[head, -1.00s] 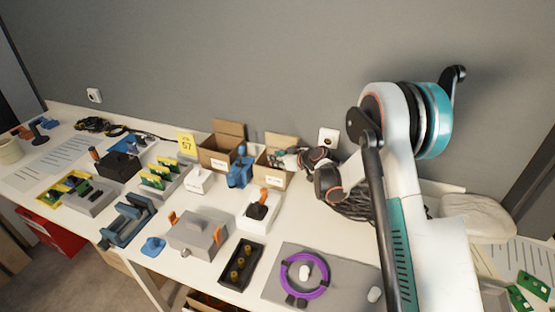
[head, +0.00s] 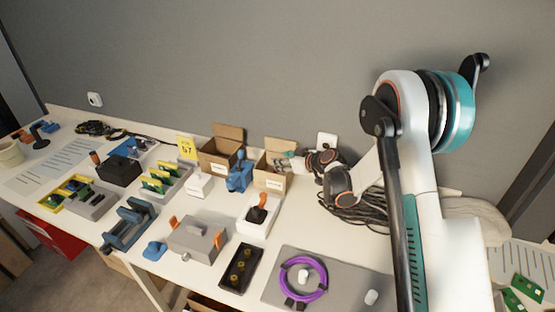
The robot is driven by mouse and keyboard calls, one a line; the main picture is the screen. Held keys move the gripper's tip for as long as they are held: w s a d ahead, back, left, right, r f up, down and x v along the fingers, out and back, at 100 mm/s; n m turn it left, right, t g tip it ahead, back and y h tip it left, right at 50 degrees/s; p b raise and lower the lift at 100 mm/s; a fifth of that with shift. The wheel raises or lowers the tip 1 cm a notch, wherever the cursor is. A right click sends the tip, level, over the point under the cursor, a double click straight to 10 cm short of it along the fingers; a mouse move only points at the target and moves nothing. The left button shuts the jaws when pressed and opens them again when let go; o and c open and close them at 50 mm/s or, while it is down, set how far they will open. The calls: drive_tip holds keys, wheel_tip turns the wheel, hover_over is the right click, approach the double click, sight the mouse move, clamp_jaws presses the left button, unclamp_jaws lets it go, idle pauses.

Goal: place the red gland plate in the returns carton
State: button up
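Two open cardboard cartons stand at the back of the table: a left one (head: 214,163) and a right one (head: 268,177). Each has a white label too small to read, so I cannot tell which is the returns carton. My gripper (head: 287,160) is at the right carton's opening, by its right side. Its fingers are small and partly hidden, and I cannot tell if they are open or shut. I cannot make out a red gland plate; the carton insides are mostly hidden.
A blue device (head: 239,176) stands between the cartons. A yellow sign (head: 187,148) is left of them. A white box with a joystick (head: 258,214) and a grey case (head: 198,238) stand in front. Black cables (head: 362,207) lie under my arm.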

drive_tip(key=p+v, duration=0.1)
drive_tip(key=v, duration=0.6)
drive_tip(key=d+r+m+t, duration=0.25)
drive_tip(key=r+t, duration=0.35)
drive_tip(key=r, duration=1.7)
drive_tip(key=s+d+r+m+t+h, duration=0.3)
drive_tip(key=s+d+r+m+h, duration=0.1)
drive_tip(key=s+d+r+h, duration=0.5)
drive_tip(key=s+d+f+m+g+h, duration=0.1)
drive_tip(key=s+d+f+m+g, duration=0.15)
drive_tip(key=s, duration=0.45)
drive_tip(key=s+d+f+m+g+h, duration=0.1)
drive_tip(key=s+d+g+h, duration=0.15)
drive_tip(key=s, duration=0.45)
drive_tip(key=s+a+f+n+g+y, duration=0.1)
drive_tip(key=s+a+f+g+y, duration=0.1)
drive_tip(key=s+f, duration=0.3)
drive_tip(key=s+a+f+n+g+y, duration=0.1)
drive_tip(key=s+a+f+g+y, duration=0.2)
drive_tip(key=s, duration=1)
wheel_tip(320, 180, down, 3)
drive_tip(key=shift+a+r+g, duration=0.1)
drive_tip(key=shift+a+g, duration=0.6)
drive_tip(key=shift+a, duration=0.05)
